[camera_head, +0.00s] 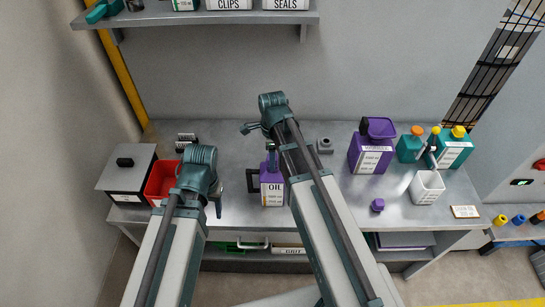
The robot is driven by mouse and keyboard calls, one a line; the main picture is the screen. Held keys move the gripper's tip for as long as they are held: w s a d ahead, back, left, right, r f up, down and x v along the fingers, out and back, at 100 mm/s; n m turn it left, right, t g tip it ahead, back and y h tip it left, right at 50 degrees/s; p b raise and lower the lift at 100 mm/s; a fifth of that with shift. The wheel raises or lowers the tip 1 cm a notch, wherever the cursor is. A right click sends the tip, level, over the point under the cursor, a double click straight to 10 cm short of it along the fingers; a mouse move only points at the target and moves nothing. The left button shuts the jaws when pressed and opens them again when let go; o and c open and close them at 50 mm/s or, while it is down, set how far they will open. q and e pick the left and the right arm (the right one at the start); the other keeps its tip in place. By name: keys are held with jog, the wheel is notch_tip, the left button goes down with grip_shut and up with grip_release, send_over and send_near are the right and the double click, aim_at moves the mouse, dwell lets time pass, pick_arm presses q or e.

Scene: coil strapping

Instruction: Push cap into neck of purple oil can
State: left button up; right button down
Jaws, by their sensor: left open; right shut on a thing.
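The purple oil can (272,187) stands upright on the grey bench, with a white OIL label and a black handle on its left. My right gripper (271,154) is over the top of the can, partly hidden by my own arm. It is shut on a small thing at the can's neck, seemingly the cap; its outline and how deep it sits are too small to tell. My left gripper (218,207) is open and empty, left of the can's handle and apart from it.
A red bin (160,184) and a grey box (128,178) stand at the left. A larger purple jug (370,150), teal containers (455,150) and a white container (427,187) stand at the right. A small purple piece (377,205) lies on the bench, with clear space around it.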

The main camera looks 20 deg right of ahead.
jog(key=shift+f+b, duration=0.4)
jog(key=shift+f, duration=0.1)
jog(key=shift+c, duration=0.8)
grip_release()
notch_tip(320, 180, up, 14)
jog(key=p, duration=1.4)
jog(key=shift+f, duration=0.1)
jog(key=s+a+f+n+b, duration=0.3)
jog(key=s+f+n+b, duration=0.1)
jog(key=f+n+b, duration=0.3)
jog(key=s+a+f+n+b, duration=0.4)
jog(key=s+f+n+b, duration=0.1)
jog(key=f+n+b, duration=0.2)
jog(key=s+a+f+n+h+b, duration=0.1)
jog(key=s+a+f+n+b, duration=0.2)
jog(key=s+f+n+b, duration=0.2)
notch_tip(320, 180, down, 3)
jog(key=n+b, duration=0.3)
jog(key=n, duration=0.3)
jog(key=shift+s+a, duration=0.15)
jog(key=shift+a, duration=0.1)
